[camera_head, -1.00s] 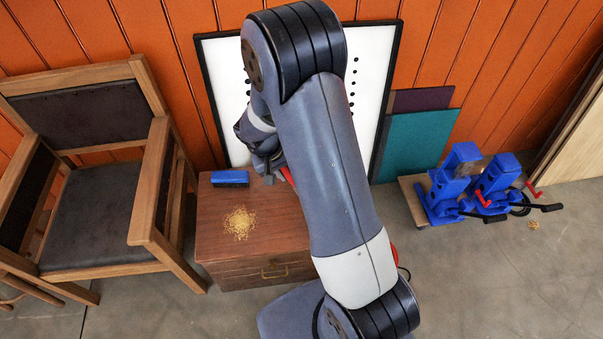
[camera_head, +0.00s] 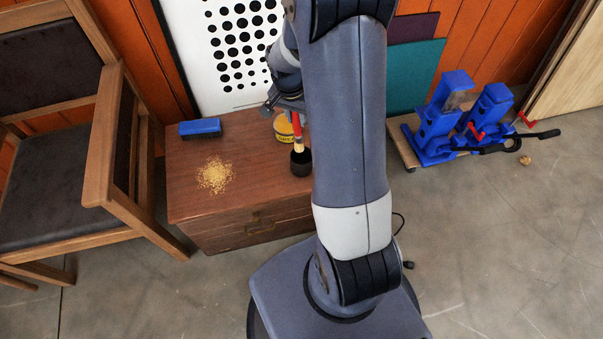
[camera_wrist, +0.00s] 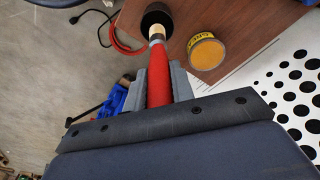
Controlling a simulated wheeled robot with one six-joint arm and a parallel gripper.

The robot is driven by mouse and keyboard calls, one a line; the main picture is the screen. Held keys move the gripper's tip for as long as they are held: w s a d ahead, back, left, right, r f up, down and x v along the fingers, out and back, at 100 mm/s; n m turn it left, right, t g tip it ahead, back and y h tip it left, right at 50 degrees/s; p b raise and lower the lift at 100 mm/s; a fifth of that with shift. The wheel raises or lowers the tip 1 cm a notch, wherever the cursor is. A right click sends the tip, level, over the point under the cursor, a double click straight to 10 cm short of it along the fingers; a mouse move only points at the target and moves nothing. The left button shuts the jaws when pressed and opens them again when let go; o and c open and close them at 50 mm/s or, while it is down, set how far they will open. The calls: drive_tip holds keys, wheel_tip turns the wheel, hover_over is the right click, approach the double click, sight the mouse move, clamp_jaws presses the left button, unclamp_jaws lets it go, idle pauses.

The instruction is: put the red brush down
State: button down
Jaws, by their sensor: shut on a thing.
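My gripper (camera_wrist: 160,86) is shut on the red handle of the red brush (camera_wrist: 158,68). Whether the head touches the chest top I cannot tell. My arm hides the chest's right end and part of my gripper (camera_head: 293,112).
A yellow-topped tin (camera_wrist: 207,53) stands on the chest close to the brush. A blue block-shaped brush (camera_head: 200,128) and a heap of yellow grains (camera_head: 215,175) lie left. A wooden chair (camera_head: 112,165) stands left. Blue hand presses (camera_head: 440,120) stand on a board at right.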

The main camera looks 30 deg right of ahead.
sight(301, 141)
drive_tip(key=shift+s+d+f+m+b, duration=0.1)
drive_tip(key=shift+d+f+m+b, duration=0.55)
drive_tip(key=shift+f+m, duration=0.1)
wheel_tip(301, 141, down, 10)
drive_tip(key=shift+r+b, duration=0.1)
drive_tip(key=shift+b, duration=0.8)
drive_tip(key=c, duration=1.2)
unclamp_jaws()
drive_tip(key=r, duration=0.4)
drive_tip(key=r+p, duration=0.1)
drive_tip(key=r, duration=0.3)
drive_tip(key=a+r+p, duration=0.1)
drive_tip(key=r, duration=0.3)
drive_tip(key=shift+s+a, duration=0.1)
drive_tip(key=shift+s, duration=0.3)
